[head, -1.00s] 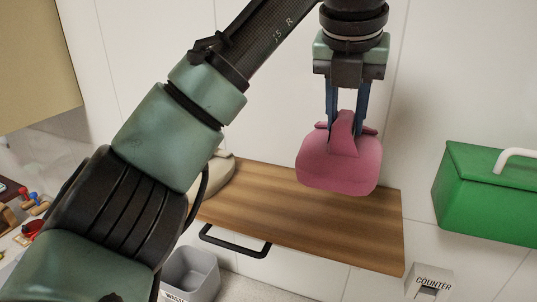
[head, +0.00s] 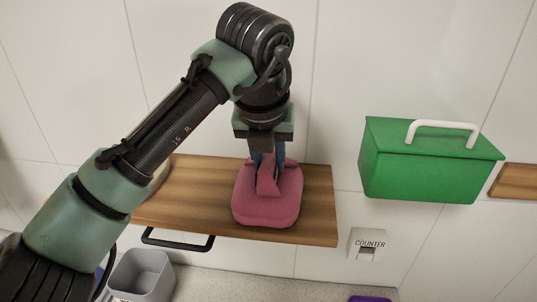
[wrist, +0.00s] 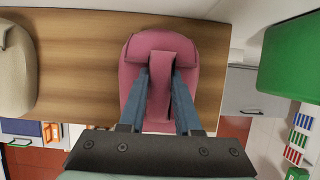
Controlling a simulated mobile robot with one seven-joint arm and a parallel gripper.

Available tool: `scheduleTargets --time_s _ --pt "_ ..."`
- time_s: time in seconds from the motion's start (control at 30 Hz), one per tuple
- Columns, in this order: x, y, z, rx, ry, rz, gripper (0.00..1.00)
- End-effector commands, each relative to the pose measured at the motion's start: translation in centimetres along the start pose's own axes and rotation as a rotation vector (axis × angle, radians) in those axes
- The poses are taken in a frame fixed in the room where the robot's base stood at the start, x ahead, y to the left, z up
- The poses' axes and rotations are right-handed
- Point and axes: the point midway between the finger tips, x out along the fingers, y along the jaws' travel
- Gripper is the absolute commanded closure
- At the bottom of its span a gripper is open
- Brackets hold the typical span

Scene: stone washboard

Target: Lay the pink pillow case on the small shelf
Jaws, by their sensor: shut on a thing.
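The pink pillow case (head: 268,208) is a soft, folded bundle at the right part of the small wooden shelf (head: 200,197). My gripper (head: 267,175) points down and is shut on a raised fold in the middle of it. The wrist view shows the pillow case (wrist: 188,58) between the blue fingers (wrist: 160,100), with the shelf's wood (wrist: 80,60) behind it. The pillow case appears at or just above the shelf top; I cannot tell whether it touches.
A green box with a white handle (head: 425,165) is to the right. A beige object (wrist: 16,70) occupies the shelf's other end. A grey bin (head: 142,273) stands below. Bare wood lies between the beige object and the pillow case.

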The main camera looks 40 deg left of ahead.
Motion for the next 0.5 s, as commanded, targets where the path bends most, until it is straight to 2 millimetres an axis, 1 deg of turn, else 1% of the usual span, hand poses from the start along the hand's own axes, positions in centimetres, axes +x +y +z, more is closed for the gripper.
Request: scheduleTargets --time_s 0.17,0.2,0.27,0.3,0.37,0.5 --pt "0.16 -0.02 -0.06 0.000 0.000 -0.001 1.00" --pt "0.24 -0.02 -0.10 0.001 0.001 -0.001 0.66" --pt "0.18 -0.02 -0.07 0.001 0.000 0.000 0.55" --pt "0.18 -0.02 -0.07 0.001 0.000 0.000 0.48" --pt "0.17 -0.02 -0.07 0.001 0.001 0.000 0.38" --pt "0.16 -0.01 -0.06 0.001 0.000 0.000 0.38"
